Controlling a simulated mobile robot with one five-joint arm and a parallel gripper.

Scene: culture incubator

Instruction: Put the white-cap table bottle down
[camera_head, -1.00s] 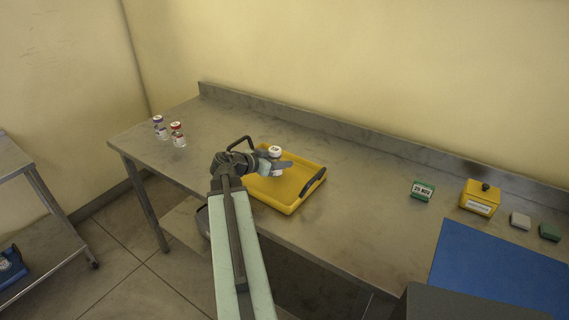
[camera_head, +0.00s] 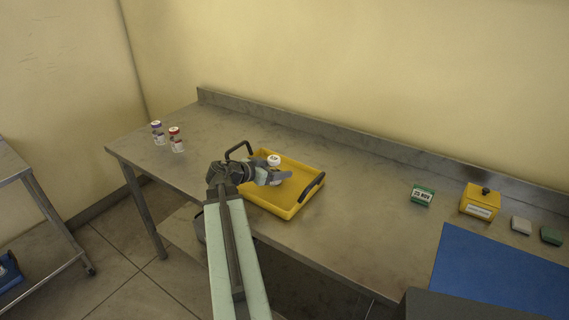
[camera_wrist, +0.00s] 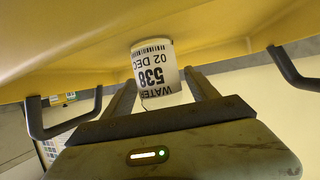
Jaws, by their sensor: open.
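The white-cap bottle (camera_head: 274,161) is upright at the yellow tray (camera_head: 288,213), its lower part partly hidden by my gripper. In the wrist view the bottle (camera_wrist: 155,66) shows a white label reading WATER, 02 DEC and 538, upside down in the picture. Its base end appears to meet the tray floor (camera_wrist: 80,50). My gripper (camera_head: 280,178) is low over the tray with its jaws open. The two dark fingers lie on either side of the bottle in the wrist view (camera_wrist: 160,88).
The tray has dark handles (camera_head: 311,187) at its ends. A green date block (camera_head: 421,196), a yellow box (camera_head: 480,202) and a blue mat (camera_head: 500,272) are at right.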

